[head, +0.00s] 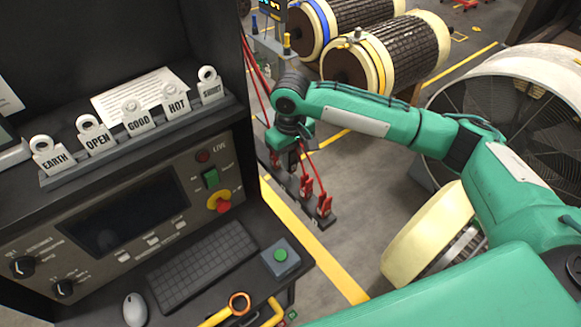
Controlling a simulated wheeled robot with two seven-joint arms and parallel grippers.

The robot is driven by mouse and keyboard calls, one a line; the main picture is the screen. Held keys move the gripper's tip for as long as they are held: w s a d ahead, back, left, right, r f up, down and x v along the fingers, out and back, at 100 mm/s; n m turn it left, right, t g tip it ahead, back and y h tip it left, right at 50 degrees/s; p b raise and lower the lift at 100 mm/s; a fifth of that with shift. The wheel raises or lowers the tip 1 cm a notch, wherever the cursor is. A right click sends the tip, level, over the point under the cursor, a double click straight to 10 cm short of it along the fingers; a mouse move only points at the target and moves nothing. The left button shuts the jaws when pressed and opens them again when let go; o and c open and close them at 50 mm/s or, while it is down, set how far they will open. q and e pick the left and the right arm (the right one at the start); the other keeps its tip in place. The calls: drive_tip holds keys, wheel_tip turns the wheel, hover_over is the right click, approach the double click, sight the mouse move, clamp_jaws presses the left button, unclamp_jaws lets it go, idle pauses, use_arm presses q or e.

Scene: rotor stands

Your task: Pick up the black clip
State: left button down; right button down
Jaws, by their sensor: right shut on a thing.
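My right gripper (291,147) reaches down over a low dark rail beyond the console. It is shut on the black clip (293,161), a small dark piece showing at its fingertips. The clip is partly hidden by the gripper and hard to make out against the rail. I cannot tell whether it is clear of the rail. Red clips (306,188) with red cables stand on the rail to the right of and below the gripper. My left gripper is not in view.
The console (110,225) with keyboard, mouse and a row of labelled tags fills the left. A yellow handle (272,314) is at its front edge. Wound rotors (388,58) lie behind, and a large fan ring (520,70) stands right.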

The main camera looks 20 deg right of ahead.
wheel_tip(320, 180, up, 16)
drive_tip(key=b, duration=0.2)
drive_tip(key=shift+f, duration=0.25)
idle(0.4)
